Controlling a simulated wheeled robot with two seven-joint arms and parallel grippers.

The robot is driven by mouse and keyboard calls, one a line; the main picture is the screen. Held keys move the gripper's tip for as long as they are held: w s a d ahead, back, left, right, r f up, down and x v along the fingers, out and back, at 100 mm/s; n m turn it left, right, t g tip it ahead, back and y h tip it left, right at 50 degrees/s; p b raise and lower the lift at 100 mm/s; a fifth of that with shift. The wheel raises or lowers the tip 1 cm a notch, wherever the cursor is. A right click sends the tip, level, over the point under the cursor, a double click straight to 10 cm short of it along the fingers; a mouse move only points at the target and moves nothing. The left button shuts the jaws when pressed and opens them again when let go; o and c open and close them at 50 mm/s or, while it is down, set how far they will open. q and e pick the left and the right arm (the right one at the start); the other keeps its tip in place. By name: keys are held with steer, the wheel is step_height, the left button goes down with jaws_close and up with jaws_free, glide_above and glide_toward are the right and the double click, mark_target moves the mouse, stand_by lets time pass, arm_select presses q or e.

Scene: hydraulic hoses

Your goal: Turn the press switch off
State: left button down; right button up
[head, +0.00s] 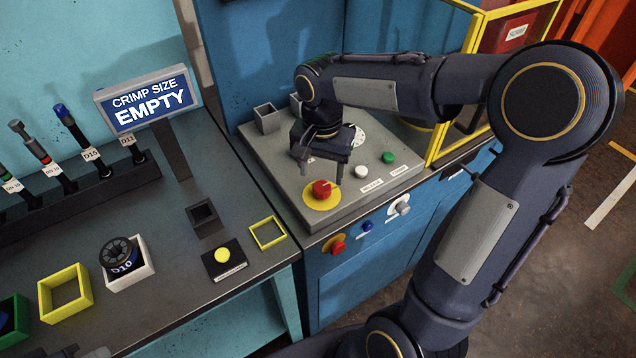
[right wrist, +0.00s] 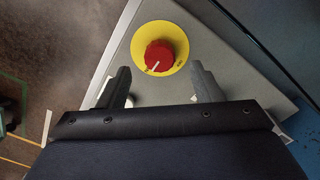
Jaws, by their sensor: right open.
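A red rotary knob (head: 321,189) with a white pointer mark sits on a yellow disc on the sloped grey press panel (head: 283,180). My right gripper (head: 320,170) is open and empty, close above the panel just behind the knob. In the right wrist view its fingers (right wrist: 160,72) stand apart on either side of the knob, not visibly touching it. The knob's label is not readable.
A green button (head: 389,157) and a white button (head: 360,172) are on the panel to the right. Another red knob (head: 338,247) and a blue button (head: 367,227) are on the front face. A yellow-framed guard (head: 440,120) stands at right. A sign (head: 148,100) reads "EMPTY".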

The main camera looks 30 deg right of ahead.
mark_target(322, 186)
steer(key=shift+f, duration=2.3)
steer(key=shift+c, duration=0.5)
steer(key=c, duration=0.9)
